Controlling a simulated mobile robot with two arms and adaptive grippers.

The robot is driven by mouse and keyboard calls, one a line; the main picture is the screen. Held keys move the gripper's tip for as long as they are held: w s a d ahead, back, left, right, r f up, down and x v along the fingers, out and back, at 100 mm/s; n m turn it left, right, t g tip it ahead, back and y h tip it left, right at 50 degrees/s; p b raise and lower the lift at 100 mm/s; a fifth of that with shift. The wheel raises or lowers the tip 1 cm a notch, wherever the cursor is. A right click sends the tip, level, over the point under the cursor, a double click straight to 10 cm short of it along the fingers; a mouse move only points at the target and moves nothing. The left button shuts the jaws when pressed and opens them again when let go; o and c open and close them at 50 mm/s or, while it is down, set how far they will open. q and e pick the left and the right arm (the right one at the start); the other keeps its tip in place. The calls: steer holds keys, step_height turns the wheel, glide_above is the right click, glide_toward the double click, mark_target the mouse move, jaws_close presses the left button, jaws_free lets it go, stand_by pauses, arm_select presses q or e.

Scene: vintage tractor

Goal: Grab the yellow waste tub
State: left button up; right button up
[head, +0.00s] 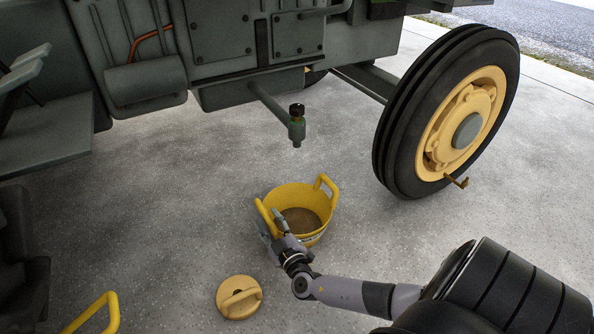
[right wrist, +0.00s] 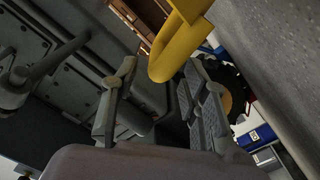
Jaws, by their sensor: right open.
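The yellow waste tub (head: 322,205) stands upright on the concrete floor below the tractor's drain fitting. It has two raised handles, and its inside bottom looks brown. My right gripper (head: 270,221) is at the tub's near left side, by the left handle (head: 264,216). In the right wrist view, a yellow tub handle (right wrist: 176,50) shows between and beyond the two open fingers of the gripper (right wrist: 160,85). I cannot tell whether a finger touches the handle. My arm partly hides the tub's near side. My left gripper is not in view.
A round yellow lid-like piece (head: 239,305) lies on the floor in front of the tub. A yellow handle (head: 97,312) shows at the lower left edge. The tractor's drain fitting (head: 297,128) hangs behind the tub, and a wheel (head: 400,140) stands at the right.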

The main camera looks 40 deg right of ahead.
mark_target(257, 202)
steer(key=b+x, duration=0.2)
steer(key=x, duration=0.3)
steer(key=shift+w+d, duration=0.2)
steer(key=shift+w, duration=0.3)
steer(key=shift+c, duration=0.2)
jaws_close()
stand_by(0.5)
steer(key=shift+r, duration=0.15)
